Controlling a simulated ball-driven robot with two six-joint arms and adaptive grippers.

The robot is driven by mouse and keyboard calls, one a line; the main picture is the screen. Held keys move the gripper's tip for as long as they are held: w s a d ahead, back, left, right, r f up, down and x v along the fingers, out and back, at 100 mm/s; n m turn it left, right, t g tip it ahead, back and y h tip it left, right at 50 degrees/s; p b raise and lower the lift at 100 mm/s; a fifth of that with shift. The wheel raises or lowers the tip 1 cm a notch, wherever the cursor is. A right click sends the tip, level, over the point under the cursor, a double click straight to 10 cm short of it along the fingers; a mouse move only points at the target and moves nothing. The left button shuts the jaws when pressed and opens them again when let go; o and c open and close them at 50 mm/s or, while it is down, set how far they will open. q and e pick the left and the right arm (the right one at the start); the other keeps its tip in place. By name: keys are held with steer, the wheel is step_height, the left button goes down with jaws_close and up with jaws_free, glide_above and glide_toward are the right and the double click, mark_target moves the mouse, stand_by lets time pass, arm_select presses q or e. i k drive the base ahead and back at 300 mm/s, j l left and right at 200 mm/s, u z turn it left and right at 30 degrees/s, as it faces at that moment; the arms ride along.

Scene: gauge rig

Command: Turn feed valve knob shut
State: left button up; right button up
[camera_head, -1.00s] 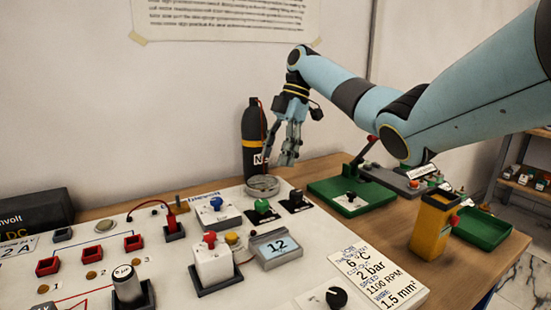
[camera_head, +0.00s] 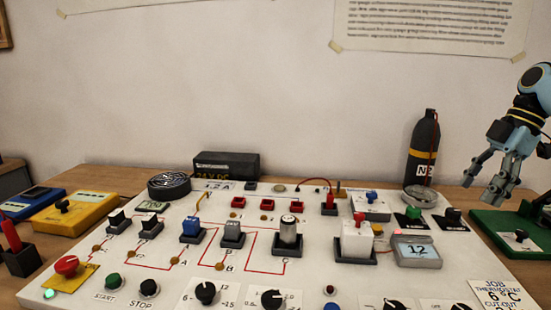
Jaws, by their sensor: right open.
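No label readable here says which knob is the feed valve knob. Candidates on the white panel (camera_head: 330,262) include a blue knob (camera_head: 371,196) on a white box, a green knob (camera_head: 413,212) on a black plate and a black knob (camera_head: 452,214). Several black dial knobs line the front edge, such as one at front left (camera_head: 205,292). My right gripper (camera_head: 478,192) is open and empty at the right, fingers pointing down, right of the N2 bottle and apart from these knobs. My left gripper is not in view.
A display reading 12 (camera_head: 416,250) and a red-topped white block (camera_head: 355,238) stand on the panel. A green tray (camera_head: 520,232) lies right, a yellow meter (camera_head: 75,213) left.

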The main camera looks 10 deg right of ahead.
mark_target(412, 212)
steer(key=k, duration=1.15)
